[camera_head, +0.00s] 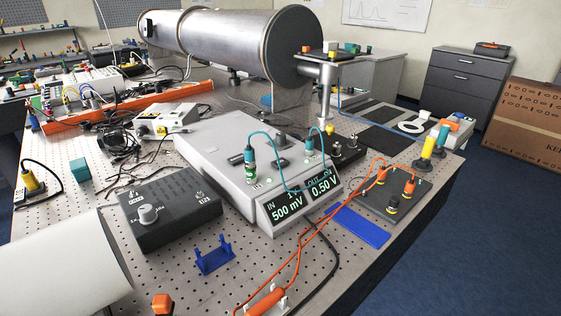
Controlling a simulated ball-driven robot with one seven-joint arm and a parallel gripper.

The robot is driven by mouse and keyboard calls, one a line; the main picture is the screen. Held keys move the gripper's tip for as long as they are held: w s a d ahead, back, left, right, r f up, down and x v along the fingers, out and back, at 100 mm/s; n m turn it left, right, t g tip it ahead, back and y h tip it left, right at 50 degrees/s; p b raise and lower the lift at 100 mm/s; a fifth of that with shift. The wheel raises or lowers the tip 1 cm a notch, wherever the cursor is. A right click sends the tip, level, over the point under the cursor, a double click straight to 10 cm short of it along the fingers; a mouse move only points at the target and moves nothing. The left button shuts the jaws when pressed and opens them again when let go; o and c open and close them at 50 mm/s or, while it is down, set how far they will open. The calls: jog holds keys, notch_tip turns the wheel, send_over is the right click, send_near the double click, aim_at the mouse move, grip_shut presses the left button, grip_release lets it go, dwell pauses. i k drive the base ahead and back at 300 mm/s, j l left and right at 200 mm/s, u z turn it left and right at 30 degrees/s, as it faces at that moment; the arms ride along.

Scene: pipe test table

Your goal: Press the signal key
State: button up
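No part in view is clearly marked as the signal key, and I cannot tell for sure which one it is. A low black unit with knobs (347,149) stands behind the grey instrument, partly hidden by its teal plugs. The grey instrument (215,140) has a front display (300,200) reading IN 500 mV and OUT 0.50 V. A dark box with a pale knob (168,212) sits to its left. A dark terminal box (393,205) with orange leads sits to its right. My gripper is not in view.
The perforated table (110,185) carries cables and a large metal cylinder (235,42) at the back. A blue bracket (214,255), a blue plate (361,226) and an orange-handled probe (266,301) lie near the front. Orange leads cross the front right. Floor (490,240) is clear at right.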

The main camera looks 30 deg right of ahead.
aim_at(283, 162)
jog(key=i+l, duration=0.1)
jog(key=l, duration=0.85)
jog(key=i+l, duration=0.15)
jog(key=l, duration=0.3)
jog(key=i+l, duration=0.1)
jog(key=l, duration=0.35)
jog(key=u, duration=1.55)
